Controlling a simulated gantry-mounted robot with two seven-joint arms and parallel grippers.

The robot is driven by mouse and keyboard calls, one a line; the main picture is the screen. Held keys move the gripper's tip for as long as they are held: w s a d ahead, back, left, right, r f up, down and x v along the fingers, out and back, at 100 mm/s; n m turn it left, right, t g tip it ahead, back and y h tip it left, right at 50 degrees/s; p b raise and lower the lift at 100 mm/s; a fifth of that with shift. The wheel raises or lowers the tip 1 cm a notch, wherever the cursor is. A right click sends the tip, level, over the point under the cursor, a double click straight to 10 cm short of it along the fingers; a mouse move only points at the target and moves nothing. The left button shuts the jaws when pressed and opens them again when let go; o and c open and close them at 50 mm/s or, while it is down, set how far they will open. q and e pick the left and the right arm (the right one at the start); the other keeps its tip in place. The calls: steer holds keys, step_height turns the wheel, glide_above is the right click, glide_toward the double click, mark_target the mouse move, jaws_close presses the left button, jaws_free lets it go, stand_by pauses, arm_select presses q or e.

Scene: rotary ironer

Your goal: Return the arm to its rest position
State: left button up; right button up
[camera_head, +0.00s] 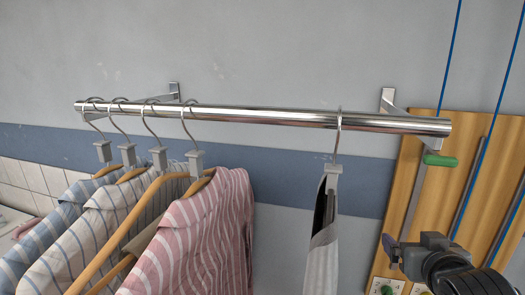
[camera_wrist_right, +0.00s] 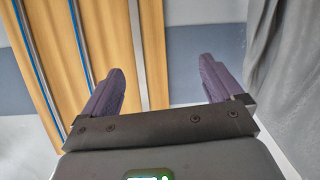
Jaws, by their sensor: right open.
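My right gripper (camera_head: 391,250) is at the lower right of the head view, in front of the wooden panel and apart from the rail. In the right wrist view its two dark purple fingers (camera_wrist_right: 160,85) stand wide apart with nothing between them. A grey cloth hangs close to the right of the fingers in that view. My left gripper is not in view.
A chrome rail (camera_head: 265,116) on wall brackets carries several hangers with striped shirts (camera_head: 205,230) at left and a grey-white garment (camera_head: 322,255) alone at right. A wooden panel (camera_head: 485,170) with blue lines and a green handle (camera_head: 440,160) stands at right.

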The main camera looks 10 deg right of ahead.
steer(key=s+a+f+n+g+y+p, duration=0.1)
steer(key=s+a+f+g, duration=0.15)
steer(key=f, duration=0.45)
steer(key=s+a+f+g+y+p, duration=0.1)
steer(key=s+f, duration=0.2)
steer(key=f, duration=0.4)
steer(key=s+a+f+n+g+y+p, duration=0.1)
steer(key=s+a+f+g+p, duration=0.1)
steer(key=f, duration=0.6)
steer(key=s+a+f+n+g+y+p, duration=0.1)
steer(key=s+a+f, duration=0.3)
steer(key=s, duration=0.5)
steer(key=s+a+f+n+g+y+p, duration=0.1)
steer(key=s+a+f, duration=0.3)
steer(key=s, duration=0.5)
step_height(320, 180, down, 2)
steer(key=shift+s+a+f+n+g+p, duration=0.2)
steer(key=shift+a+n+g+p, duration=0.1)
steer(key=shift+n+g+p, duration=0.45)
steer(key=shift+d, duration=0.1)
